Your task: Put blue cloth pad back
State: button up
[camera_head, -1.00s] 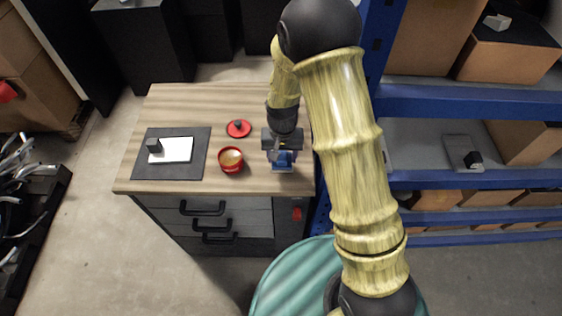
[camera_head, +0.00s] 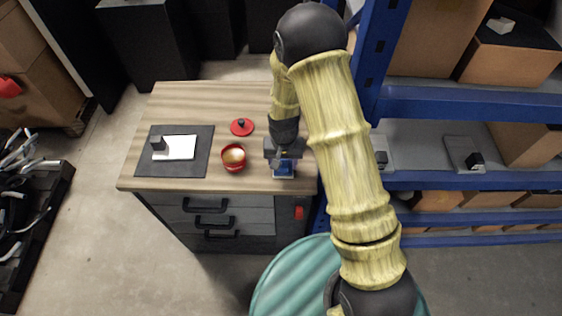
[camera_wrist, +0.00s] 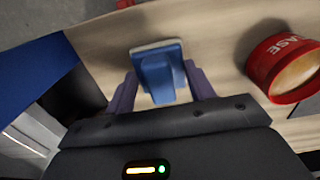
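The blue cloth pad (camera_head: 284,174) is a small blue block on a pale-edged base, at the right end of the wooden table. In the wrist view the blue pad (camera_wrist: 158,72) sits between the two purple fingers of my gripper (camera_wrist: 160,70), whose tips appear to meet its sides. My gripper (camera_head: 284,163) points down over the pad and hides its upper part in the head view. The pad is at or just above the tabletop; I cannot tell if it touches.
A blue shelf (camera_head: 450,179) stands close on the right.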

aim_at(284, 162)
jog(key=o, duration=0.4)
jog(key=shift+w+d, duration=0.1)
jog(key=shift+d, duration=0.15)
jog(key=shift+o, duration=0.2)
jog(key=shift+a, duration=0.1)
jog(key=shift+r, duration=0.25)
notch_tip(284, 162, up, 12)
jog(key=b, duration=0.2)
jog(key=shift+f, duration=0.1)
